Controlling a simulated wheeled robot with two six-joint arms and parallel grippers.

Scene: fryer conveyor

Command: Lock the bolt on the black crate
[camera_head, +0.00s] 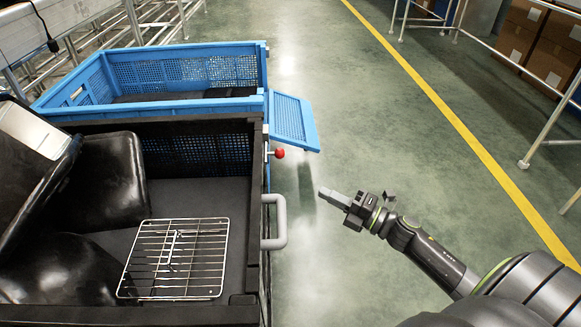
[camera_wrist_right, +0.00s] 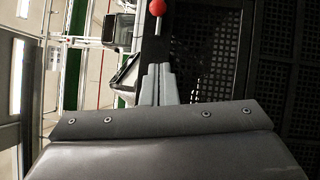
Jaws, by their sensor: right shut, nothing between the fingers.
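The black crate (camera_head: 193,311) stands at the lower left of the head view, its mesh wall (camera_wrist_right: 285,60) filling the right side of the right wrist view. The bolt shows as a red ball knob (camera_head: 279,153) on a short metal stem at the crate's right side, near the far corner. The knob also shows at the top of the wrist view (camera_wrist_right: 157,7). My right gripper (camera_head: 323,191) is shut and empty, to the right of the crate and apart from the knob. Its closed fingers (camera_wrist_right: 159,84) point toward the knob in the wrist view. My left gripper is not in view.
A grey handle (camera_head: 281,222) sticks out from the crate's right side, nearer than the knob. A wire rack (camera_head: 178,258) and dark bulky objects lie in the crate. A blue crate (camera_head: 185,103) with an open flap (camera_head: 293,120) stands behind.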

